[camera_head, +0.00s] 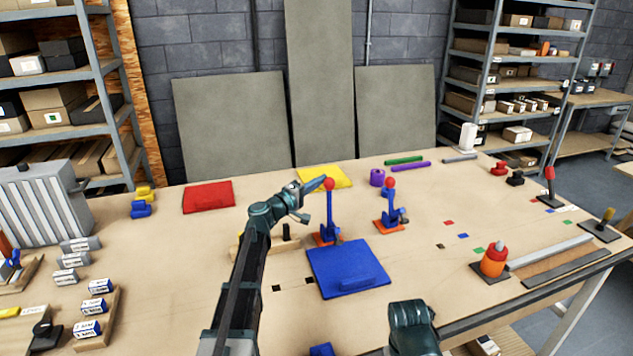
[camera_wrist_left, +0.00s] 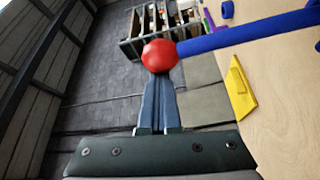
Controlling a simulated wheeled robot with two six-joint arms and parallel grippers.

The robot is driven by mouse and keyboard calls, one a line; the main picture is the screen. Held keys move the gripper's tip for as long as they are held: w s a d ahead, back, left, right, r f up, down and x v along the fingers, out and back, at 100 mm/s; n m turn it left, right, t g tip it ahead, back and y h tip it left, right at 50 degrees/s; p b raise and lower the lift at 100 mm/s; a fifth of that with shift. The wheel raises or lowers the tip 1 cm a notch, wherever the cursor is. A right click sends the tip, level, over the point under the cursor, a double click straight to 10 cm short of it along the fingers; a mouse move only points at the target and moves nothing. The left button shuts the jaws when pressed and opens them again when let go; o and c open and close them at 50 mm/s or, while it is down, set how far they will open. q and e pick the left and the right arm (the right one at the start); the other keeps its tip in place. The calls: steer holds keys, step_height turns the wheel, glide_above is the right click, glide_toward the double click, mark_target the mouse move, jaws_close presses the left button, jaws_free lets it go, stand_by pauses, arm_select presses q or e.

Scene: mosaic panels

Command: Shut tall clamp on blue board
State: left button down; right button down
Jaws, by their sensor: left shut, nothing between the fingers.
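The blue board (camera_head: 348,270) lies flat on the table in the middle of the head view. The tall clamp (camera_head: 330,212) stands at its back edge, with an orange base, an upright blue lever and a red ball knob. My left gripper (camera_head: 320,183) is shut and empty, with its fingertips at the knob. In the left wrist view the red knob (camera_wrist_left: 159,56) sits right at the tips of the shut fingers (camera_wrist_left: 160,82); I cannot tell whether they touch. The blue lever (camera_wrist_left: 245,34) runs off to the right there. Of my right arm only a link shows; its fingers are hidden.
A shorter clamp (camera_head: 391,208) with a red knob stands right of the tall one. A yellow board (camera_head: 324,176) and a red board (camera_head: 208,196) lie behind.

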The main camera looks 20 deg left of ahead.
mark_target(329, 183)
arm_select(q)
steer(key=shift+s+d+r, duration=0.1)
steer(key=shift+s+d, duration=0.5)
steer(key=shift+s, duration=0.25)
steer(key=shift+s+d, duration=0.55)
steer(key=shift+s, duration=0.25)
